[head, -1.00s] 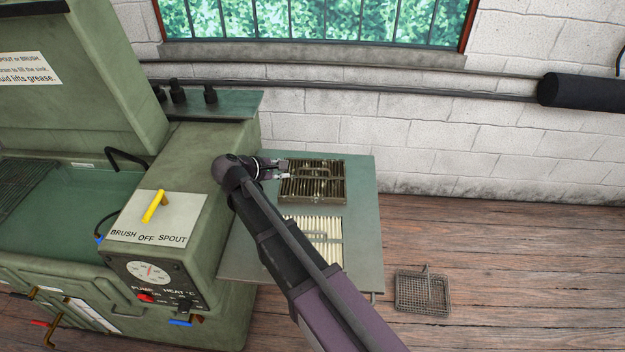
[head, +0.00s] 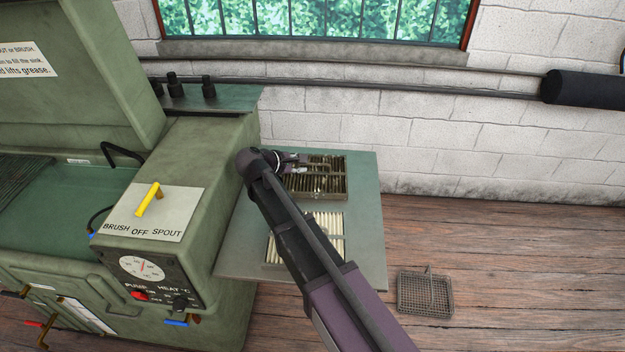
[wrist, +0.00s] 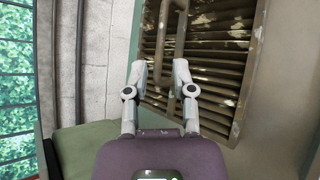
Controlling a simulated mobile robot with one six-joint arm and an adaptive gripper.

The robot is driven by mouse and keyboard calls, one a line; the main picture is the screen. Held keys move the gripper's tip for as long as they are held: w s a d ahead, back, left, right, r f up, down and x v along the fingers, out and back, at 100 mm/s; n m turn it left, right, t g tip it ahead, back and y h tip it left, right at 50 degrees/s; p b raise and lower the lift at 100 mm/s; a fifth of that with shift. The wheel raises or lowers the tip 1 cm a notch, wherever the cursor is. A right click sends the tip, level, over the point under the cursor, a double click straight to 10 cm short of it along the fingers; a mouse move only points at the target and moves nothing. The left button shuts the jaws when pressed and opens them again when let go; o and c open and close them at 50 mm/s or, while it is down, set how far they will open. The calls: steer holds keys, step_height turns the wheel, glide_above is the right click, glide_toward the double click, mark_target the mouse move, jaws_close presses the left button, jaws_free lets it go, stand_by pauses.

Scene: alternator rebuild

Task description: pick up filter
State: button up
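A dirty, grease-spotted slatted filter (head: 328,182) lies on the green side shelf (head: 365,230), toward the wall. In the wrist view the filter (wrist: 222,62) shows brown slats and a raised bar handle (wrist: 181,40). A cleaner, pale slatted filter (head: 328,226) lies nearer on the same shelf, partly hidden by my arm. My gripper (head: 301,160) is over the far left part of the dirty filter. In the wrist view my gripper (wrist: 159,68) is open with nothing held, and the handle lies just beyond its fingertips. I cannot tell the exact gap.
The green wash cabinet (head: 215,150) with its switch panel stands left of the shelf. A white brick wall (head: 430,150) is close behind. A wire basket (head: 426,294) sits on the wooden floor at right, where there is free room.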

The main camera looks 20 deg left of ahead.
mark_target(312, 164)
steer(key=shift+w+d+f, duration=0.3)
steer(key=shift+w+f, duration=0.05)
steer(key=shift+w, duration=0.15)
steer(key=shift+b+x, duration=0.8)
steer(key=shift+x, duration=0.1)
steer(key=shift+b+x, duration=0.85)
steer(key=shift+x, duration=0.85)
steer(key=shift+s+f, duration=0.1)
jaws_close()
